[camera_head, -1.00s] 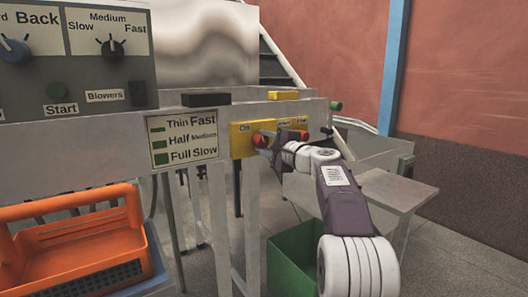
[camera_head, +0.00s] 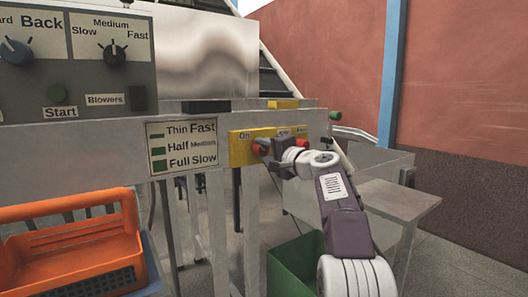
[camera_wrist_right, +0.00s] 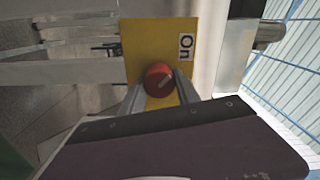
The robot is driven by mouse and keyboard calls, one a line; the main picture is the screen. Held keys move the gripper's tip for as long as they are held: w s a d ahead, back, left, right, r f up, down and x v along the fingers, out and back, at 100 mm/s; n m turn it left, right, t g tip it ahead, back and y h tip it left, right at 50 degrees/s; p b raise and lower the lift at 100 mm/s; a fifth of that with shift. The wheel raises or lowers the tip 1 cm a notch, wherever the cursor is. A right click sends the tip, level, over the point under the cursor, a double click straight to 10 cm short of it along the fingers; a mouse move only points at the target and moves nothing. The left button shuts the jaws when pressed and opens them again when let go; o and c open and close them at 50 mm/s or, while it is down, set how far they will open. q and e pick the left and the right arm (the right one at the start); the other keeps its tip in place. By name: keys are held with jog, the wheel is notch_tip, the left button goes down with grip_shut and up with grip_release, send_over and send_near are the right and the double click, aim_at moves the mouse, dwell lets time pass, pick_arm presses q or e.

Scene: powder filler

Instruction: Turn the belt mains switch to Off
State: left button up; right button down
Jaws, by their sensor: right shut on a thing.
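The belt mains switch is a red knob (camera_wrist_right: 159,80) on a yellow plate (camera_head: 238,152) marked "On", fixed to the machine's grey frame. In the head view the red knob (camera_head: 258,147) is partly covered by my right gripper (camera_head: 264,144). In the right wrist view my right gripper (camera_wrist_right: 160,92) has one finger on each side of the knob and is shut on it. A pale pointer line on the knob slants toward the "On" label side. My left gripper is not in view.
A control panel (camera_head: 75,80) with knobs stands at the upper left. An orange basket (camera_head: 75,245) is at the lower left. A green bin (camera_head: 296,262) stands on the floor below my right arm. A grey metal table (camera_head: 400,200) is at the right.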

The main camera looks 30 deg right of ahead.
jog(key=shift+f, duration=0.1)
jog(key=c, duration=0.9)
grip_release()
jog(key=s+b, duration=0.1)
jog(key=s, duration=0.8)
jog(key=shift+d, duration=0.3)
